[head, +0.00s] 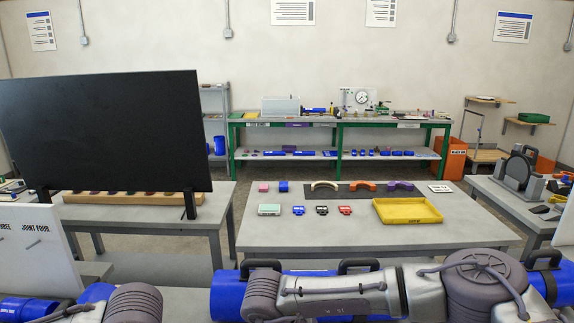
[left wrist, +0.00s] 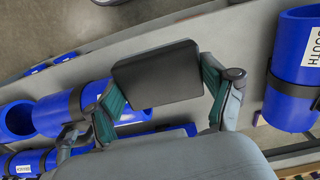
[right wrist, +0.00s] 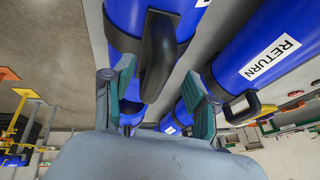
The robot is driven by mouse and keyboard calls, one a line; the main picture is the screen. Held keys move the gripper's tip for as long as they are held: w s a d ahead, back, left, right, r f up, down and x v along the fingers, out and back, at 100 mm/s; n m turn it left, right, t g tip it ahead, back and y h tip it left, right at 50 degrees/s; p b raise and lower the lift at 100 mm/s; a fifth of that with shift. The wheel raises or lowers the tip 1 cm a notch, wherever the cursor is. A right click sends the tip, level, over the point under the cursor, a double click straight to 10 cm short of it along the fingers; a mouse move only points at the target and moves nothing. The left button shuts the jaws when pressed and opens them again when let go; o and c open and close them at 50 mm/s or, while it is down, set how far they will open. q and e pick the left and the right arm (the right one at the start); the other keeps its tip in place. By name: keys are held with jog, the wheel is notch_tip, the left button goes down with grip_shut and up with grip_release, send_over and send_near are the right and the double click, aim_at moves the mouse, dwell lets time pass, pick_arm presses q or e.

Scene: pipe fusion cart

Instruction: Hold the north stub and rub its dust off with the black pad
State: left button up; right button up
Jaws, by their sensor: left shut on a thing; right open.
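My left gripper (left wrist: 162,90) is shut on the black pad (left wrist: 158,72), a flat dark block held across its fingers in the left wrist view. A blue pipe with a dark band (left wrist: 72,108) lies below and beside it. Another blue stub (left wrist: 296,65), labelled SOUTH, is at the right. My right gripper (right wrist: 158,82) is open, its fingers either side of a black handle (right wrist: 158,55) on a blue pipe (right wrist: 128,28). Whether they touch it is unclear. I cannot read a NORTH label on any stub. Neither gripper shows clearly in the head view.
A blue pipe labelled RETURN (right wrist: 262,50) with its own handle is right of my right gripper. In the head view, a black screen (head: 100,135) stands at the left. A grey table (head: 300,235) ahead carries a yellow tray (head: 407,211) and small coloured parts.

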jog(key=shift+x, duration=1.6)
jog(key=shift+c, duration=0.2)
grip_shut()
jog(key=shift+s+f, duration=0.15)
